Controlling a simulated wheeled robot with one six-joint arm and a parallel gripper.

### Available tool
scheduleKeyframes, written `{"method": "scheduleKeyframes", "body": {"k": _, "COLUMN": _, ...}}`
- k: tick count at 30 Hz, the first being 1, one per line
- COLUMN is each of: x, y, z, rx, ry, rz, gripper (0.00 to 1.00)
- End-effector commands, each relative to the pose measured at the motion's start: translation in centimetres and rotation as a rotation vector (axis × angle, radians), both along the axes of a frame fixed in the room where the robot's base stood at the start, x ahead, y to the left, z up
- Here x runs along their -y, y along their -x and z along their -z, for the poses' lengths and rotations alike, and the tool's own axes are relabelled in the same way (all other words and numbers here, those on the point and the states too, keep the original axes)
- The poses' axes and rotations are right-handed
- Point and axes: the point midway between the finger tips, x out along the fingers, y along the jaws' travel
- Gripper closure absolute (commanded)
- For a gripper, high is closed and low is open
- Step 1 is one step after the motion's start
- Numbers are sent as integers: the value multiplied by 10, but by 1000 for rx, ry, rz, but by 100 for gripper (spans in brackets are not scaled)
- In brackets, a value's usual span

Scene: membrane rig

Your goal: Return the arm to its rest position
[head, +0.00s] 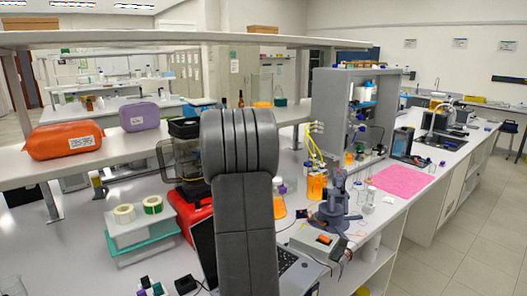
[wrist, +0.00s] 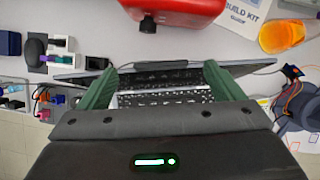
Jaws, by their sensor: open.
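My gripper (wrist: 160,75) shows in the wrist view with its two green fingers wide apart. Nothing is between the fingers; they hang over the open laptop (wrist: 185,92), whose keyboard shows below them. I cannot tell the height above it. In the head view my dark grey arm rises through the middle and covers part of the laptop (head: 298,272). My gripper cannot be made out in the head view.
A red case (head: 192,212) stands left of my arm and shows at the top of the wrist view (wrist: 180,8). Right of my arm are a flask of orange liquid (head: 279,207), a blue-grey stand (head: 336,205) and a control box (head: 318,242). A pink mat (head: 402,181) lies farther right.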

Motion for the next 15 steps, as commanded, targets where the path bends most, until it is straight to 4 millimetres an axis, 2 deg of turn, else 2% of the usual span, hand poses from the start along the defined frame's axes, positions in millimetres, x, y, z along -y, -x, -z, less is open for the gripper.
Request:
{"method": "scheduleKeyframes", "body": {"k": 6, "x": -8, "y": -7, "z": 23, "rx": -1, "ry": 0, "rz": 0, "gripper": 13}}
{"method": "scheduleKeyframes", "body": {"k": 15, "x": -9, "y": -8, "z": 28, "rx": 0, "ry": 0, "rz": 0, "gripper": 13}}
